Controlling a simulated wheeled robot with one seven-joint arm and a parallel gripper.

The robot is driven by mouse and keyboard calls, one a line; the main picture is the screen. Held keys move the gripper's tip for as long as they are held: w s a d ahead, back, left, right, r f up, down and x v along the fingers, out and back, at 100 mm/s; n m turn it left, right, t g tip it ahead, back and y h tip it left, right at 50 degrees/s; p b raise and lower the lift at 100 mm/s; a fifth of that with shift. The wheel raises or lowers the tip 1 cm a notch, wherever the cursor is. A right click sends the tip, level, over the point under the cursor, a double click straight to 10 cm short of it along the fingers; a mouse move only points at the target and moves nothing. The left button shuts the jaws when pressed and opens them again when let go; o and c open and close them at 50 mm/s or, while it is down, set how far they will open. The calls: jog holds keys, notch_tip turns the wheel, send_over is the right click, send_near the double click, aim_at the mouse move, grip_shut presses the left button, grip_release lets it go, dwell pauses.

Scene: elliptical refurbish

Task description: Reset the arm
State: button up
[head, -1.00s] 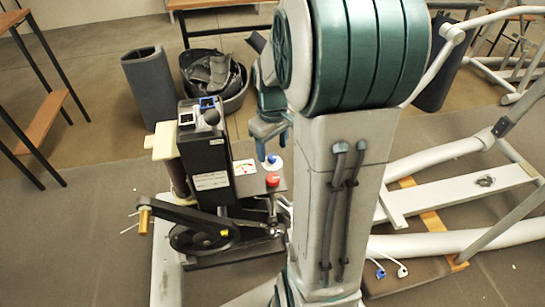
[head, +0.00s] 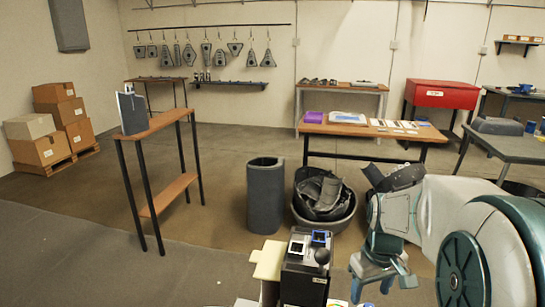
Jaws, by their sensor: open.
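My arm comes in from the right edge of the head view, its green and white links large in the lower right. My gripper (head: 383,283) hangs at its end, pointing down, to the right of the top of a black machine unit (head: 306,280). Its jaws are apart and nothing shows between them. The machine unit carries a black knob and small blue-framed and white-framed parts on top. Its lower part is cut off by the bottom edge of the view.
A grey bin (head: 265,195) and a dark tub of scrap (head: 323,203) stand behind the machine. A narrow wooden shelf stand (head: 166,121) is at the left, and a wooden table (head: 376,133) is behind. Open floor (head: 215,235) lies left of the machine.

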jog(key=s+a+r+m+t+p, duration=0.1)
jog(key=s+a+r+p, duration=0.3)
jog(key=r, duration=0.3)
jog(key=s+a+r+m+t+p, duration=0.1)
jog(key=s+a+r+p, duration=0.4)
jog(key=s+r, duration=0.1)
jog(key=shift+s+a+r+m, duration=0.2)
jog(key=shift+s+r+m, duration=0.15)
jog(key=shift+r, duration=0.2)
